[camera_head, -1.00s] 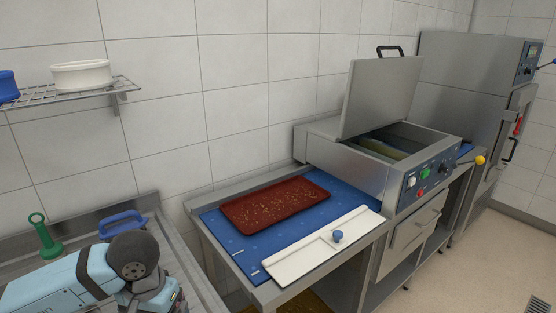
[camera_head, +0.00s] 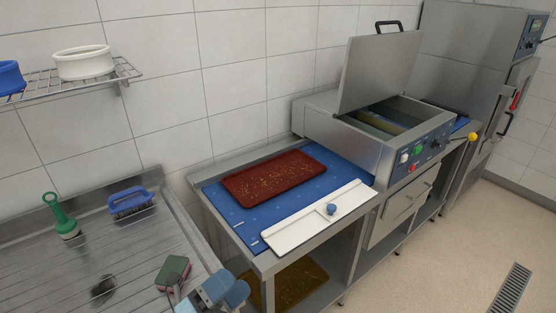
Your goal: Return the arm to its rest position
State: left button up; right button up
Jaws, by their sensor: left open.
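My left gripper (camera_head: 226,290) shows at the bottom edge, blue-grey and partly cut off by the frame. It is at the right end of the ribbed metal drainboard, near the front corner of the blue-topped table. It is open, and I see nothing held in it. Most of my left arm is below the picture. My right gripper is out of view.
A green-and-pink sponge (camera_head: 173,273) lies close left of the gripper. A blue brush (camera_head: 131,202) and a green-handled tool (camera_head: 61,216) stand farther back. A dark red tray (camera_head: 274,178) and white board (camera_head: 311,218) lie on the blue table. An open-lidded machine (camera_head: 378,139) stands behind.

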pick_arm(q)
jog(key=s+a+f+n+g+y+p, duration=0.1)
jog(key=s+a+f+n+y, duration=0.2)
jog(key=f+n+y, duration=0.2)
jog(key=s+a+f+n+g+y, duration=0.1)
jog(key=s+a+f+n+y, duration=0.3)
jog(key=f+n, duration=0.6)
jog(key=s+a+f+n+g+y+p, duration=0.1)
jog(key=s+a+f+n+y, duration=0.3)
jog(key=f+n, duration=0.3)
jog(key=n+y, duration=0.1)
jog(key=n, duration=0.4)
jog(key=shift+f+n+y+p, duration=0.15)
jog(key=shift+n+y+p, duration=0.15)
jog(key=shift+n+p, duration=0.1)
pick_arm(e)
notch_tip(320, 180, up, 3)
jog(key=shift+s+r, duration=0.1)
